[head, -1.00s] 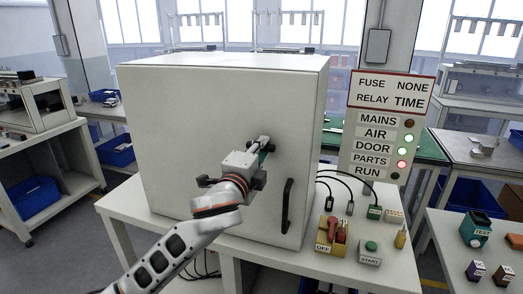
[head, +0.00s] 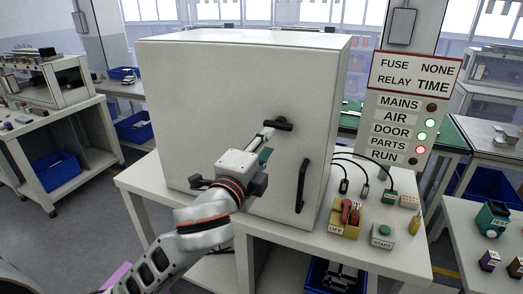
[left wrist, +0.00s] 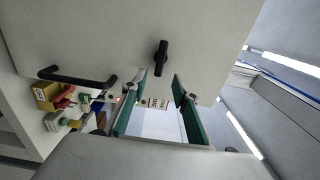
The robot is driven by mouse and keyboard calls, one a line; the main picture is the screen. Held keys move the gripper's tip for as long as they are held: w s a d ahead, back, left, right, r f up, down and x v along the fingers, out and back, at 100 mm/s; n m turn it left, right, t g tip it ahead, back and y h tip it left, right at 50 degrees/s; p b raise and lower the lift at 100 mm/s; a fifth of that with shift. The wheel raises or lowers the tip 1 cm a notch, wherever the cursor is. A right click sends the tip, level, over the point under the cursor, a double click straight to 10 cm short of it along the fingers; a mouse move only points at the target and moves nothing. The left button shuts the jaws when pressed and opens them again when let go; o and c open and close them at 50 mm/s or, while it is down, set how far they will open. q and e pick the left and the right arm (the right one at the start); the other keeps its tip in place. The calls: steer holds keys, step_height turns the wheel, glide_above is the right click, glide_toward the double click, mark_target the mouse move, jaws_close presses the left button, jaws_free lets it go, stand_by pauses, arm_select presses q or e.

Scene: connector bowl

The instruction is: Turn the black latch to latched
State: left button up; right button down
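The black latch (head: 278,124) is on the front of the white cabinet (head: 235,100), towards its right side. Its bar lies roughly level in the head view. In the left wrist view the latch (left wrist: 161,58) stands lengthwise, ahead of the gap between my fingertips. My left gripper (head: 266,148) is just in front of and below the latch in the head view. In the left wrist view its two teal fingers (left wrist: 160,80) are spread with nothing between them, apart from the latch. My right gripper is not in view.
A black door handle (head: 301,186) stands upright to the lower right of the latch. The sign panel (head: 412,108) shows green at AIR and DOOR, red at PARTS. A yellow box (head: 345,220), a start button box (head: 382,236) and cables occupy the table's right side.

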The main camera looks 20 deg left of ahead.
arm_select(q)
steer(key=shift+s, duration=1.4)
steer(key=shift+f, duration=0.1)
step_height(320, 180, down, 26)
steer(key=s+f+n+g+h, duration=0.1)
steer(key=s+n+g+h, duration=0.1)
steer(key=n+g, duration=0.3)
steer(key=s+a+f+n+g, duration=0.1)
steer(key=s+f+n, duration=0.3)
steer(key=s+f, duration=0.5)
steer(key=s+a+f+n+g, duration=0.1)
steer(key=s+a+f+n, duration=0.1)
steer(key=s+f+n, duration=0.3)
steer(key=s+f, duration=0.4)
steer(key=f, duration=0.5)
steer(key=shift+s+f+n+g+y, duration=0.15)
steer(key=shift+s+n+g+y, duration=0.15)
steer(key=shift+s, duration=0.05)
